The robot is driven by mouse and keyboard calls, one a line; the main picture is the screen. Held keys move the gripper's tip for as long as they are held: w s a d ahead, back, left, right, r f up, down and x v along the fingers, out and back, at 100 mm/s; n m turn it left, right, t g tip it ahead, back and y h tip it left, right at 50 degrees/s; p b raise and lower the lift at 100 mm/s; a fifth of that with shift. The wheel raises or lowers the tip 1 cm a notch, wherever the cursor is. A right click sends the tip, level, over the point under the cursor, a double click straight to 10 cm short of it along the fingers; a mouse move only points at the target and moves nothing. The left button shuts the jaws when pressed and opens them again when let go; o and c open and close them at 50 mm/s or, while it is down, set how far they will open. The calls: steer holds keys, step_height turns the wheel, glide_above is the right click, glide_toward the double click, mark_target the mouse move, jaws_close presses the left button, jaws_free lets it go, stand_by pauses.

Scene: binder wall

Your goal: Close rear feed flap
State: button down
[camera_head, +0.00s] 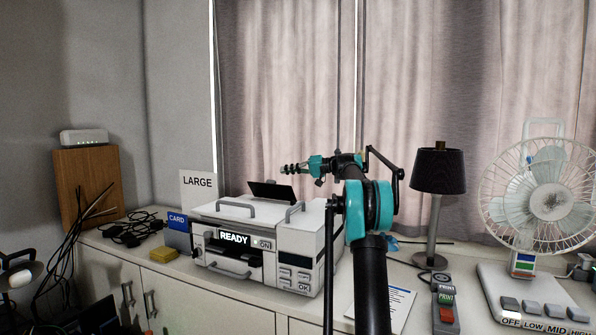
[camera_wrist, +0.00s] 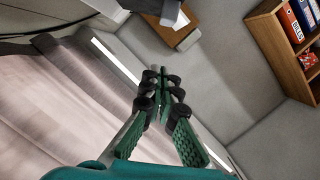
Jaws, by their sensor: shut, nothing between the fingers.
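A white printer (camera_head: 262,240) stands on the cabinet top, its display reading READY. At its back a dark flap (camera_head: 272,191) stands up, tilted, above the top; I take it for the rear feed flap. My gripper (camera_head: 284,169) is above and behind the flap, pointing left, with a visible gap between them in the picture. In the wrist view my gripper (camera_wrist: 163,82) is shut and empty, its green fingers together. I cannot make out the flap in that view.
A LARGE sign (camera_head: 198,184) and a blue CARD box (camera_head: 178,232) stand left of the printer. Curtains (camera_head: 290,90) hang close behind. A lamp (camera_head: 438,172) and fan (camera_head: 548,200) stand right. A shelf of binders (camera_wrist: 290,42) shows in the wrist view.

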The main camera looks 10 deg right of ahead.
mark_target(274, 184)
steer(key=shift+s+a+f, duration=0.5)
steer(key=shift+a+f, duration=0.15)
steer(key=shift+a, duration=0.25)
steer(key=shift+s+a+f, duration=0.5)
steer(key=shift+a+f, duration=0.15)
steer(key=shift+a, duration=0.2)
steer(key=s+a+n, duration=0.1)
steer(key=s+a+n+h, duration=0.1)
steer(key=n, duration=0.1)
steer(key=shift+s+f+t, duration=0.35)
steer(key=shift+s+t, duration=0.05)
steer(key=shift+s+a+f+n+h, duration=0.35)
steer(key=shift+s+n, duration=0.1)
steer(key=shift+n, duration=0.35)
steer(key=shift+d, duration=0.1)
